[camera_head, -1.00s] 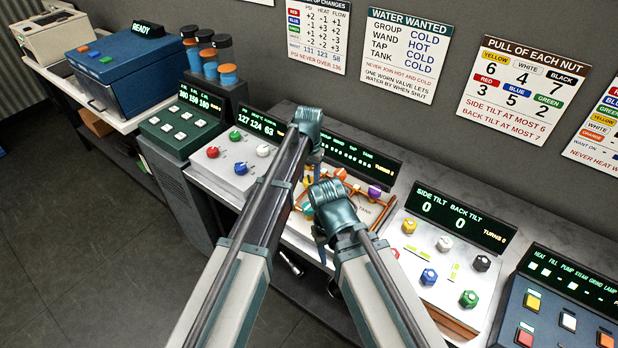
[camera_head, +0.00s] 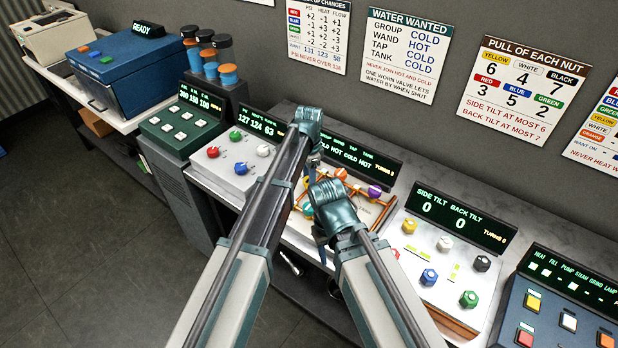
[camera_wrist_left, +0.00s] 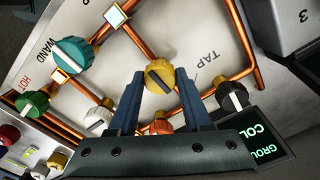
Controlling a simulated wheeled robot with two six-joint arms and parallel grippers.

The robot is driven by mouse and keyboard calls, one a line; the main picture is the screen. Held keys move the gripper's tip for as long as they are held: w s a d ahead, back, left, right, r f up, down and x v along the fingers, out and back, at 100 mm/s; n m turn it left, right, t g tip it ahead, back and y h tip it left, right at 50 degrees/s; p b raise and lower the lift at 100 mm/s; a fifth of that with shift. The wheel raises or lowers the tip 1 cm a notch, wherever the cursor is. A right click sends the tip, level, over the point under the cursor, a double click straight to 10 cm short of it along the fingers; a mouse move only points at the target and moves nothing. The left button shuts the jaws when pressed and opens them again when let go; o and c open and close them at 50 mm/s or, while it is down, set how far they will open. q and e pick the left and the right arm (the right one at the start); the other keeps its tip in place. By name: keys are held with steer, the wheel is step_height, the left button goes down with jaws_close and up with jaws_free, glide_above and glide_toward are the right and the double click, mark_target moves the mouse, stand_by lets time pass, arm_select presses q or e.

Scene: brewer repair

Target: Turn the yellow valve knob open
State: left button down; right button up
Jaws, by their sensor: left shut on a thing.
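The yellow valve knob (camera_wrist_left: 160,75) shows in the left wrist view, between the two dark blue fingers of my left gripper (camera_wrist_left: 160,80). The gripper is shut on it. The knob's dark mark runs diagonally. It sits on copper pipes on a pale panel (camera_wrist_left: 210,25), near the word TAP. In the head view my left gripper (camera_head: 313,172) points down over the pipe panel, and the yellow knob cannot be made out there. My right gripper (camera_head: 321,248) hangs at the panel's near side; its fingers are mostly hidden, so its opening is unclear.
A teal knob (camera_wrist_left: 72,54), a green knob (camera_wrist_left: 33,104) and other coloured knobs stand close around. The water display (camera_head: 352,155) reads COLD HOT COLD HOT. A nut panel (camera_head: 440,262) lies to the right. The floor at the left is clear.

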arm_select(q)
steer(key=shift+m, duration=0.3)
steer(key=shift+c, duration=1.7)
jaws_free()
step_height(320, 180, up, 14)
steer(key=p, duration=1.4)
steer(key=shift+f, duration=0.1)
